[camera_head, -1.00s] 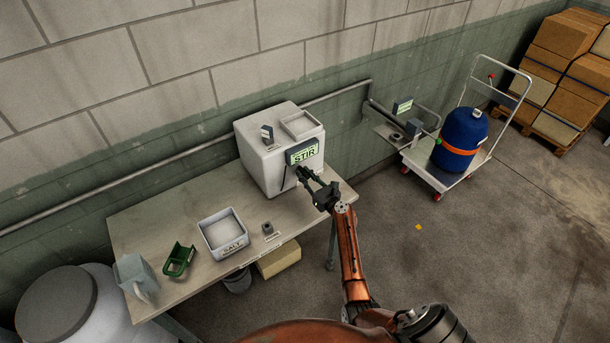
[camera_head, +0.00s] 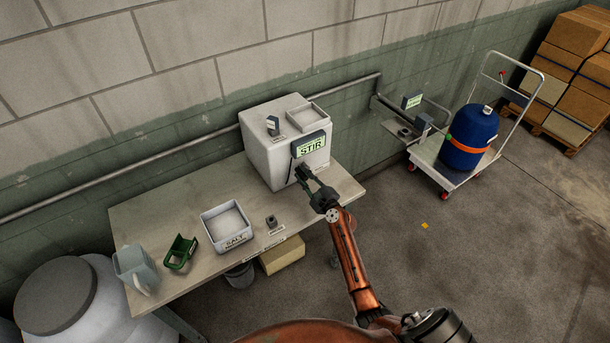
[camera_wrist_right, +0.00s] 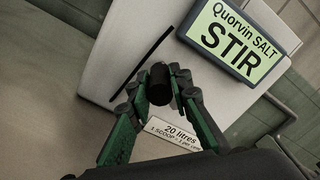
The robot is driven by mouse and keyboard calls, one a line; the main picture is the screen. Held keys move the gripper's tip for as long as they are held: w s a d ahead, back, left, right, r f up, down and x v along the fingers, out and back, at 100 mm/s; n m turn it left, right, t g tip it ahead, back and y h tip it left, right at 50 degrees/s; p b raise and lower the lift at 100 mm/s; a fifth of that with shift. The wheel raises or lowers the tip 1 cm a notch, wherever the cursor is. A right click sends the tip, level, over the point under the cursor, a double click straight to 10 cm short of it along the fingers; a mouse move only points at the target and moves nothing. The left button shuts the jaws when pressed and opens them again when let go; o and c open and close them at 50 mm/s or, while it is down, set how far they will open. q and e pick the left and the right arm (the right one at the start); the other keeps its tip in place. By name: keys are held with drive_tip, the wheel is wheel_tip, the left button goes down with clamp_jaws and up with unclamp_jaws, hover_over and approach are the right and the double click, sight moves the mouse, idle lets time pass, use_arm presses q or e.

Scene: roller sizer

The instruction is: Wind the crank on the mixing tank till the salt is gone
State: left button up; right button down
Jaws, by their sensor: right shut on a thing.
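The mixing tank (camera_head: 268,155) is a white box at the back right of the bench. Its green display (camera_head: 311,145) reads "STIR", and in the right wrist view the display (camera_wrist_right: 236,42) reads "Quorvin SALT STIR". My right gripper (camera_head: 306,176) is at the tank's front face, below the display. In the right wrist view its green fingers are shut on the dark crank knob (camera_wrist_right: 159,83). My left gripper is not in view.
A white salt tub (camera_head: 227,228), a green scoop (camera_head: 180,252) and a clear jug (camera_head: 136,268) stand on the bench (camera_head: 180,205), left of the tank. A small dark block (camera_head: 271,221) sits near the front edge. A trolley (camera_head: 447,180) with a blue drum (camera_head: 470,139) stands right.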

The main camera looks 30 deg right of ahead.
drive_tip(key=f+n+b, duration=0.1)
drive_tip(key=n, duration=0.2)
drive_tip(key=f+n+b, duration=0.2)
drive_tip(key=n, duration=0.1)
drive_tip(key=f+n+b, duration=0.1)
drive_tip(key=n, duration=0.2)
drive_tip(key=shift+a+f, duration=0.35)
drive_tip(key=n, duration=0.2)
drive_tip(key=f+n+b, duration=0.1)
drive_tip(key=shift+d+f+n+b, duration=0.3)
drive_tip(key=shift+d+n, duration=0.05)
drive_tip(key=shift+n, duration=0.05)
drive_tip(key=n, duration=0.1)
drive_tip(key=d+f+n, duration=0.1)
drive_tip(key=n, duration=0.1)
drive_tip(key=shift+d+f+n+b, duration=0.1)
drive_tip(key=shift+f+n+b, duration=0.05)
drive_tip(key=shift+n+b, duration=0.2)
drive_tip(key=n, duration=0.1)
drive_tip(key=d+n, duration=0.1)
drive_tip(key=shift+w+f+n, duration=0.1)
drive_tip(key=shift+f+n, duration=0.2)
drive_tip(key=shift+n, duration=0.05)
drive_tip(key=shift+d+f+n+b, duration=0.2)
drive_tip(key=shift+d+n+b, duration=0.3)
drive_tip(key=shift+n, duration=0.7)
drive_tip(key=shift+d+n, duration=0.7)
drive_tip(key=shift+n, duration=0.6)
drive_tip(key=shift+w, duration=0.1)
